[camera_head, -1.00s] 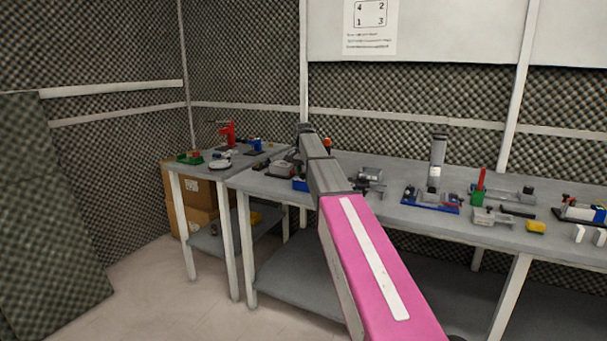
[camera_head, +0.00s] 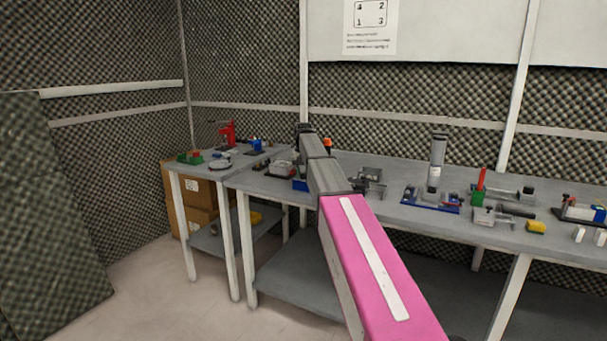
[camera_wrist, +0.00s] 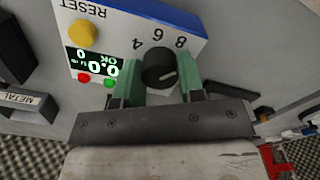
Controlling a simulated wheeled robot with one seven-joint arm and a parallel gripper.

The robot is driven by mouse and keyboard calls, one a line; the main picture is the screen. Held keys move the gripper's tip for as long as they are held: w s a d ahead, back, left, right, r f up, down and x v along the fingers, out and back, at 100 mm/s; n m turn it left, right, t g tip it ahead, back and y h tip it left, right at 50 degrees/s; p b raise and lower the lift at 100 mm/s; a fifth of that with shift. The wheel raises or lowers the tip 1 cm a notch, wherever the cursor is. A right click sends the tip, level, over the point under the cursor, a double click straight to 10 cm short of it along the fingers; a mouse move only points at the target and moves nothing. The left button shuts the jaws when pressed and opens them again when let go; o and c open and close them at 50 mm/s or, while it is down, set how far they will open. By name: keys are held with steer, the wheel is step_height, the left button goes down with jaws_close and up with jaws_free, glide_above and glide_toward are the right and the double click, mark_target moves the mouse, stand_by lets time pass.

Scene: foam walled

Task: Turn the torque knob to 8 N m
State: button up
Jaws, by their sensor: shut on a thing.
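In the wrist view, a round black torque knob (camera_wrist: 158,68) sits on a white panel with a blue edge (camera_wrist: 150,12). The numbers 4, 6 and 8 are printed around the knob and appear upside down. A short pale mark shows on the lower right of its face. My gripper (camera_wrist: 159,74) has its two green fingers on either side of the knob, shut on it. To the left a small display (camera_wrist: 95,65) seems to read 0.0 with OK. In the head view my arm hides the gripper and the knob.
A yellow button (camera_wrist: 82,33) marked RESET, with red and green buttons, lies left of the knob. In the head view, a long grey bench (camera_head: 400,212) carries fixtures and tools to the right. A second table (camera_head: 188,166) stands at the left.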

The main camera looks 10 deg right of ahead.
mark_target(303, 173)
steer(key=shift+n, duration=1.3)
steer(key=o, duration=0.9)
step_height(303, 173, up, 11)
steer(key=shift+f, duration=0.1)
